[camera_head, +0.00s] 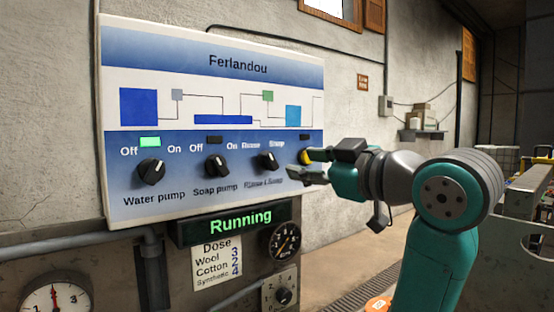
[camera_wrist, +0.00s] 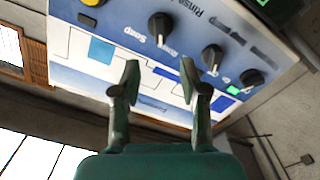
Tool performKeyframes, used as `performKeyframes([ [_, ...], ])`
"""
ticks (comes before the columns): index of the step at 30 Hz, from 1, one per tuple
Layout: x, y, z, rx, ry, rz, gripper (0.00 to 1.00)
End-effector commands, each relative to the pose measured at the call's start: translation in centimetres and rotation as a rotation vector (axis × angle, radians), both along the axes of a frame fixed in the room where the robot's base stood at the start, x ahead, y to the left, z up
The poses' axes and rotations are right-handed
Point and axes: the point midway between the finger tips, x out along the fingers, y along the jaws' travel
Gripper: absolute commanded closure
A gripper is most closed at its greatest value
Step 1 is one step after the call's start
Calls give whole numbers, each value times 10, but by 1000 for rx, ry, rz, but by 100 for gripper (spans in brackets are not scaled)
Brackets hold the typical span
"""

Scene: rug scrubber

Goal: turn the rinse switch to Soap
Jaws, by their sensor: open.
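The rinse switch (camera_head: 268,160) is a black rotary knob on the Ferlandou panel (camera_head: 212,85), third from the left, with a Rinse label at its upper left and Soap at its upper right. My gripper (camera_head: 314,166) is open and empty to the right of the switch, in front of the panel's right edge, partly covering the yellow button (camera_head: 305,157). In the wrist view the switch (camera_wrist: 160,27) appears upside down, beyond the two spread fingertips (camera_wrist: 160,68), apart from them.
The water pump knob (camera_head: 152,172) has a lit green lamp above it. The soap pump knob (camera_head: 216,165) stands just left of the rinse switch, under a dark lamp. A green display (camera_head: 238,219) below reads Running. A gauge (camera_head: 285,241) sits under the panel.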

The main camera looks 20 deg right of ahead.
Motion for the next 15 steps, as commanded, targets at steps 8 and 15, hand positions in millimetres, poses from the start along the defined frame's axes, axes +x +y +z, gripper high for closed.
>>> performKeyframes([
  [8,40,14,-1,2,4,3,56],
  [15,77,26,-2,1,4,2,56],
])
